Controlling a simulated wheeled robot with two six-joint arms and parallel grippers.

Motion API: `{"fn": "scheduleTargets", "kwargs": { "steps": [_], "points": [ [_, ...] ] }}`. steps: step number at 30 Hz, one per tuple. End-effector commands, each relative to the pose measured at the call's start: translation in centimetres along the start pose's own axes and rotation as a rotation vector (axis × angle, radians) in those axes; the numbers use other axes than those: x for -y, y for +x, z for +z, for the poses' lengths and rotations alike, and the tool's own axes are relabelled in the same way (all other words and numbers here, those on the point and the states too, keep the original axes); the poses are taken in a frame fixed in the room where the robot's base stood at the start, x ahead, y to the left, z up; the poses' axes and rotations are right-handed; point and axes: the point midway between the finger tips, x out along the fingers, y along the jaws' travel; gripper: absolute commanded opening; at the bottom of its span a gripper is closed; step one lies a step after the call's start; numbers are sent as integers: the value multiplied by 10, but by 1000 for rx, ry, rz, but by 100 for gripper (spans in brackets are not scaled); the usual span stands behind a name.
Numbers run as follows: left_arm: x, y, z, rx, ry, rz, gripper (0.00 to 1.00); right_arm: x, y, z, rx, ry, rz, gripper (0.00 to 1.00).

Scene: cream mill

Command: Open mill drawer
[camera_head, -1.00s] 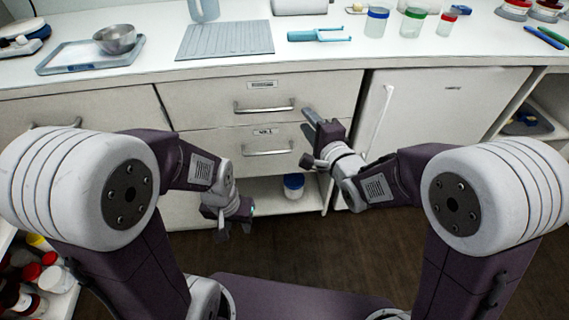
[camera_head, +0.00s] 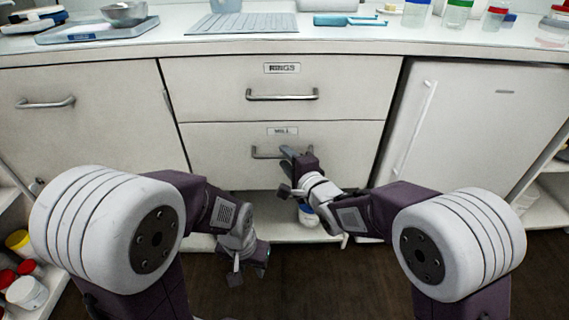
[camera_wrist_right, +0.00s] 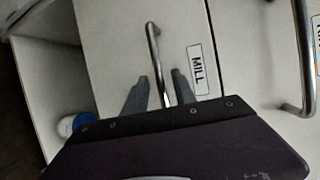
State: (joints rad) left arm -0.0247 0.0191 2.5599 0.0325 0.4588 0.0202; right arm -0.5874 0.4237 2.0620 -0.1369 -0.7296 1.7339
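The mill drawer (camera_head: 220,145) is the lower of two stacked drawers in the head view, and its front looks closed. Its MILL label (camera_head: 282,131) also shows in the right wrist view (camera_wrist_right: 197,70). The drawer's metal bar handle (camera_head: 262,153) is partly hidden by my right gripper (camera_head: 286,172). In the right wrist view, the open fingers of my right gripper (camera_wrist_right: 160,90) stand on both sides of the handle's near end (camera_wrist_right: 153,45), with gaps visible. My left gripper (camera_head: 249,274) hangs low before the cabinet, open and empty.
The RINGS drawer (camera_head: 340,90) is above, with its own handle (camera_head: 282,96). A white door (camera_head: 470,120) is to the right and another handled front (camera_head: 80,110) to the left. A blue-lidded jar (camera_wrist_right: 75,124) sits on the open shelf below. The counter holds labware.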

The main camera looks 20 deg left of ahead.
Motion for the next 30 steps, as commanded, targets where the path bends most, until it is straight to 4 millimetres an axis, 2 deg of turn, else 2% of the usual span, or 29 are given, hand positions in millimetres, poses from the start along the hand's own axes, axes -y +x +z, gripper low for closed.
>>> {"fn": "scheduleTargets", "kwargs": {
  "steps": [3, 11, 12, 15, 16, 30],
  "points": [
    [0, 8, 1, 0, 0, 0, 36, -2, 13, 0, 0, 0, -1, 32],
    [0, 7, 1, 0, 0, 0, 36, 1, 16, 0, 0, 0, 0, 32],
    [0, 7, 1, 0, 0, 0, 36, 1, 16, 0, 0, -1, 0, 30],
    [0, 7, 1, 0, 0, 0, 36, 1, 15, 0, 0, -1, 0, 2],
    [0, 7, 1, 0, 0, 0, 36, 1, 15, 0, 0, -1, 0, 0],
    [0, 7, 1, 0, 0, 0, 36, 0, 15, 0, 0, -1, 0, 0]
  ]
}}
